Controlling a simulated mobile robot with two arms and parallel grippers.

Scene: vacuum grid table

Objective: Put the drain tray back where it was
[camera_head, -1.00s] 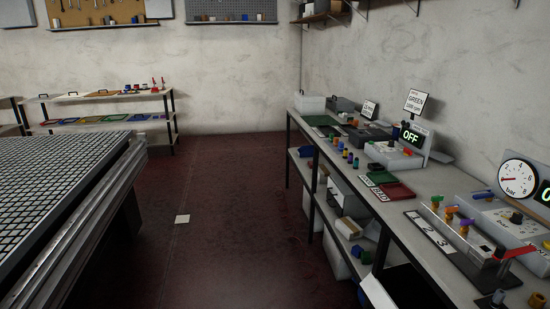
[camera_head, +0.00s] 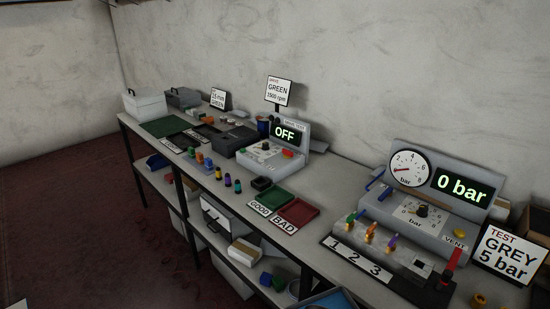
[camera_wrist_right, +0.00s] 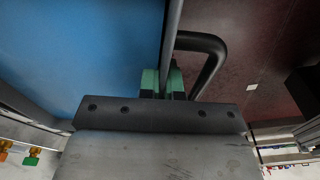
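The drain tray, blue with a grey rim, shows at the bottom edge of the head view (camera_head: 330,301), mostly cut off. In the right wrist view its blue face (camera_wrist_right: 80,50) fills the left side, with a grey rim and a dark bent handle (camera_wrist_right: 212,55) beside it. My right gripper (camera_wrist_right: 164,82) has its green fingertips on both sides of the tray's edge, close together, and appears shut on it near the handle. The tray is off the bench, in front of it. My left gripper is not in view.
A long bench (camera_head: 335,245) runs along the wall, crowded with a gauge unit (camera_head: 425,195), a spindle tester (camera_head: 270,160), a red tray (camera_head: 296,212) and a green tray (camera_head: 271,200). Its lower shelf holds boxes (camera_head: 245,250). Dark red floor (camera_head: 70,210) is clear at left.

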